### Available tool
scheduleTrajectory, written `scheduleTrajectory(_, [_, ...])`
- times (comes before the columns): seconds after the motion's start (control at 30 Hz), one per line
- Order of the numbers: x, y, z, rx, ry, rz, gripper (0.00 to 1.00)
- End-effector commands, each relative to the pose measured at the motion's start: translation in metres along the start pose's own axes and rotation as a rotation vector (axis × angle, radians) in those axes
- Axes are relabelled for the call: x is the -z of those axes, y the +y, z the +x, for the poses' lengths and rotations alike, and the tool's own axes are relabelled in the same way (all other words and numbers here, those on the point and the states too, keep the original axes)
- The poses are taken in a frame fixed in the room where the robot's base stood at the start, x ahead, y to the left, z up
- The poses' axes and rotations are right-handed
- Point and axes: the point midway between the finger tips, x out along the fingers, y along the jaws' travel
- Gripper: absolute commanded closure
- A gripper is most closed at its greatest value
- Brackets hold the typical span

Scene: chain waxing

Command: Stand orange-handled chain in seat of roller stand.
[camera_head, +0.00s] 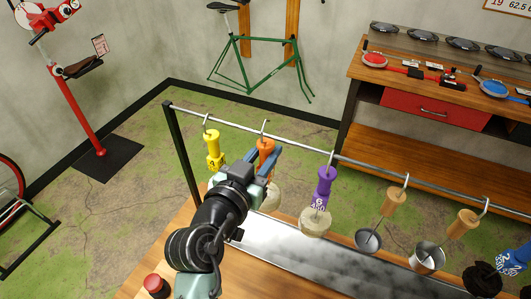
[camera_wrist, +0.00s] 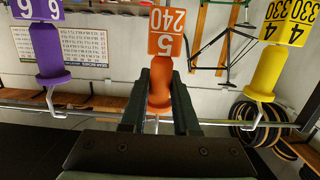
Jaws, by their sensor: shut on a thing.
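The orange-handled chain (camera_head: 266,147) hangs by a hook on the metal rail, with a pale round mass (camera_head: 272,197) below it, partly hidden by my arm. In the wrist view its orange handle (camera_wrist: 159,88) stands between my two fingers, with an orange tag reading 5 and 240 (camera_wrist: 167,32). My gripper (camera_head: 262,163) is shut on this handle; the wrist view also shows its fingers (camera_wrist: 158,110) on both sides of it. The hook still appears to be at the rail. I cannot make out the roller stand for certain in either view.
A yellow handle (camera_head: 213,150) hangs left of the orange one, a purple handle (camera_head: 325,185) right. Tan-handled ladles (camera_head: 394,201) and a blue handle (camera_head: 512,262) hang farther along the rail (camera_head: 300,143). A metal tray (camera_head: 300,250) lies below; a workbench (camera_head: 440,160) stands at back right.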

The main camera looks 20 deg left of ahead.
Motion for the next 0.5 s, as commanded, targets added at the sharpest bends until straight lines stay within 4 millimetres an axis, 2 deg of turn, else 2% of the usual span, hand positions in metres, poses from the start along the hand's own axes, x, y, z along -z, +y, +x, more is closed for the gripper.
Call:
scheduleTrajectory(0.03, [0.006, 0.000, -0.001, 0.000, 0.003, 0.000, 1.00])
scheduleTrajectory(0.33, [0.005, 0.000, -0.001, 0.001, 0.003, 0.000, 1.00])
scheduleTrajectory(0.5, [0.001, -0.001, -0.015, 0.003, 0.003, -0.001, 1.00])
